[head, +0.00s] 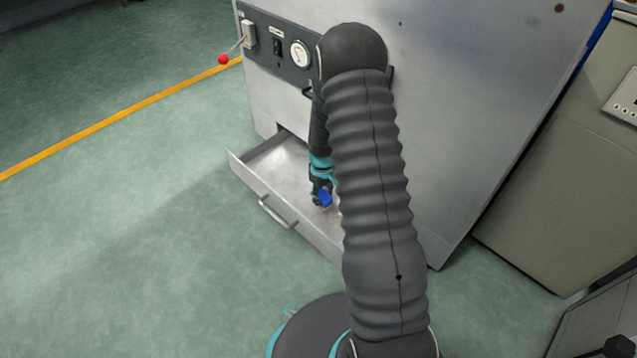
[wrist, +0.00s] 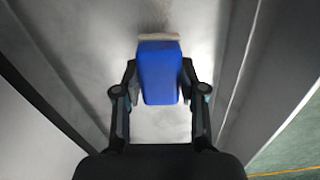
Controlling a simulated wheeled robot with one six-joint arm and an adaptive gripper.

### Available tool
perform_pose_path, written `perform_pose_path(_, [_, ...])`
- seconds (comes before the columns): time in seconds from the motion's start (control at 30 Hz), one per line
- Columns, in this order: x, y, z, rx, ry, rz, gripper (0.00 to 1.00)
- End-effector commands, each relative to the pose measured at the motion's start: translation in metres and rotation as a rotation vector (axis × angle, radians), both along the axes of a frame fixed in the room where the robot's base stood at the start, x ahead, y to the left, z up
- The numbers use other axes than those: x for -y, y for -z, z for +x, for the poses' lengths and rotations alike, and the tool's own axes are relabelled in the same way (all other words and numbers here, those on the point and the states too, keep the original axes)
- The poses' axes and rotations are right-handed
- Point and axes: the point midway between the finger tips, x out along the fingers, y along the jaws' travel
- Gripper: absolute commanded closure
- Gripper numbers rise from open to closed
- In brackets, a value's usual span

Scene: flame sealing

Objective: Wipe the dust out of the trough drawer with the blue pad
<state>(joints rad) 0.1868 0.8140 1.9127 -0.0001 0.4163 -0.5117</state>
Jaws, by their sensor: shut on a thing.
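The trough drawer (head: 285,165) is pulled out from the lower front of the metal cabinet. My gripper (head: 323,190) is inside the drawer's outline in the head view, partly behind my own arm. In the wrist view my gripper (wrist: 160,90) is shut on the blue pad (wrist: 161,75), with one finger on each side of it. The blue pad also shows small in the head view (head: 325,198). A pale beige edge (wrist: 158,37) shows at the pad's far end. Greyish dust (wrist: 155,14) shows faintly on the drawer floor beyond it. I cannot tell whether the pad touches the floor.
The metal cabinet (head: 450,100) rises behind the drawer, with a gauge (head: 300,54) and a red-knobbed lever (head: 224,59) on its panel. The drawer's handle (head: 275,213) faces out. Drawer walls rise on both sides of my gripper. Green floor (head: 120,230) is open to the left.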

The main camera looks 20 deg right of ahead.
Motion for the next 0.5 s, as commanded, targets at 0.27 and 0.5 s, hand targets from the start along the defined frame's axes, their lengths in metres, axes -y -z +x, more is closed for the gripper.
perform_pose_path(0.27, [-0.001,-0.029,0.001,0.002,-0.002,0.000,0.87])
perform_pose_path(0.5, [-0.002,-0.049,0.001,0.001,-0.004,-0.001,0.87])
